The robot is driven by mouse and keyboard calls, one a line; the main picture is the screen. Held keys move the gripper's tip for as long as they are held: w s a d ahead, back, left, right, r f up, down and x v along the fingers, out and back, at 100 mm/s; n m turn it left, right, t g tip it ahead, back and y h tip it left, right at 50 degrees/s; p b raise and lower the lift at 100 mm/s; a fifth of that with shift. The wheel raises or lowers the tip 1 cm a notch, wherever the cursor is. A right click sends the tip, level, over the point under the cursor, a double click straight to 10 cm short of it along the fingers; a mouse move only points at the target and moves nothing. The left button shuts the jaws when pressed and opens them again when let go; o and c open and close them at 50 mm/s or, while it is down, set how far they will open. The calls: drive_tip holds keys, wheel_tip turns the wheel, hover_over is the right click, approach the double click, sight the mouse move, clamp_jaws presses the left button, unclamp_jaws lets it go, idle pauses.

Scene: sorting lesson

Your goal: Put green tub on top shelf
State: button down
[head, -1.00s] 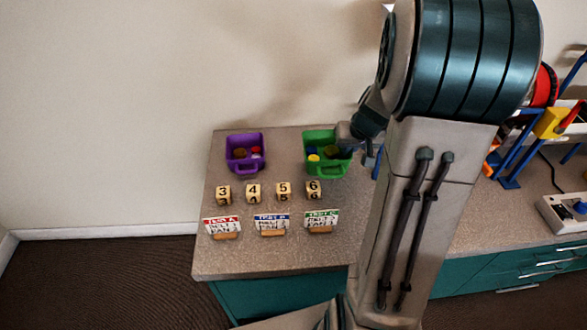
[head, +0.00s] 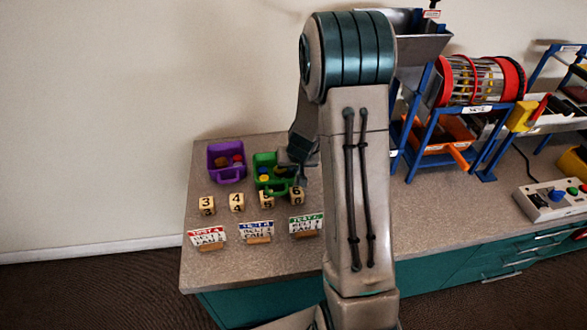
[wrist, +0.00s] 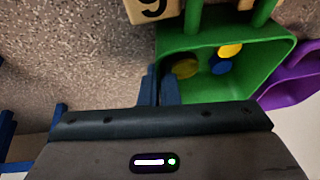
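The green tub (head: 262,181) is on or just above the left part of the counter, close beside the purple tub; I cannot tell if it is lifted. Its handle overlaps the number blocks in front. In the wrist view the green tub (wrist: 275,65) holds yellow and blue round pieces. My gripper (wrist: 159,88) has its two blue fingers close together on either side of the tub's side wall, pinching it. In the head view my gripper (head: 297,160) is at the tub's right side, partly hidden by my arm. I can identify no top shelf.
The purple tub (head: 227,176) is just left of the green one. Number blocks (head: 237,201) and sign cards (head: 257,231) stand in front. Right of my arm are a blue-framed machine with a red-ended drum (head: 478,80) and a control box (head: 553,199).

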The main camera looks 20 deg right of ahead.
drive_tip(key=c, duration=1.7)
unclamp_jaws()
